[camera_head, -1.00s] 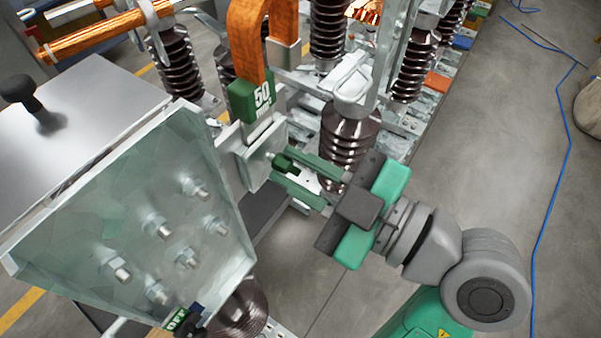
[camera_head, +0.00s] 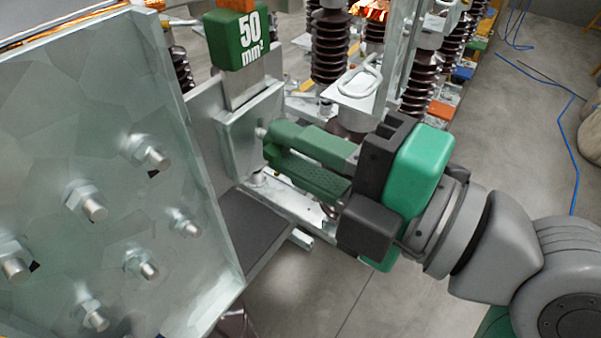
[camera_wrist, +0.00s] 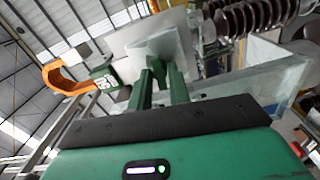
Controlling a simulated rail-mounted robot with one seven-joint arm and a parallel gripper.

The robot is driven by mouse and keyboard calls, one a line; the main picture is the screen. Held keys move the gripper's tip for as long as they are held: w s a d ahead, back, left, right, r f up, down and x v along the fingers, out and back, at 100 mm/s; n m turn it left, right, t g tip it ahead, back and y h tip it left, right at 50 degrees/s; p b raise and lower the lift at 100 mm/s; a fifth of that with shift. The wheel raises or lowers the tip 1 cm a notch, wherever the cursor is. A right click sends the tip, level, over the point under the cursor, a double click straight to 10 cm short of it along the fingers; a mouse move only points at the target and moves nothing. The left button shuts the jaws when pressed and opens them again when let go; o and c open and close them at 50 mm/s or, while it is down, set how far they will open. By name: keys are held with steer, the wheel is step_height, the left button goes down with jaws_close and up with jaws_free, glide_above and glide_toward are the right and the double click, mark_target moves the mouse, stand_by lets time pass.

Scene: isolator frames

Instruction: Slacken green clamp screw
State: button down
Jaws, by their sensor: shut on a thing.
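My gripper (camera_head: 270,145) has two long green fingers, which point left at a grey metal clamp block (camera_head: 240,130). It is shut on the green clamp screw, whose handle is mostly hidden between the fingertips in the head view. A short bit of pale shaft (camera_head: 260,133) shows between the block and the fingers. In the wrist view the fingers reach up to the clamp plate (camera_wrist: 158,43), with a dark green part of the screw (camera_wrist: 157,64) between their tips. A green block marked "50 mm²" (camera_head: 238,40) sits above the clamp on a flat metal bar.
A large galvanized plate (camera_head: 100,130) with several protruding bolts stands close on the left. Brown ribbed insulators (camera_head: 330,50) and metal framework stand behind my gripper. An orange strap (camera_wrist: 62,80) shows in the wrist view.

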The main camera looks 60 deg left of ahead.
steer(key=n+b, duration=0.3)
steer(key=shift+f+n+b, duration=0.35)
steer(key=shift+n+b, duration=0.05)
steer(key=n+b, duration=0.3)
steer(key=shift+n, duration=0.3)
steer(key=n+b, duration=0.3)
steer(key=shift+n, duration=0.3)
steer(key=shift+r+n+b, duration=0.15)
steer(key=shift+n+b, duration=0.9)
steer(key=shift+n, duration=0.45)
steer(key=shift+w, duration=0.1)
steer(key=c, duration=1.3)
jaws_free()
steer(key=v, duration=0.7)
steer(key=shift+w+d, duration=0.1)
steer(key=shift+d, duration=0.3)
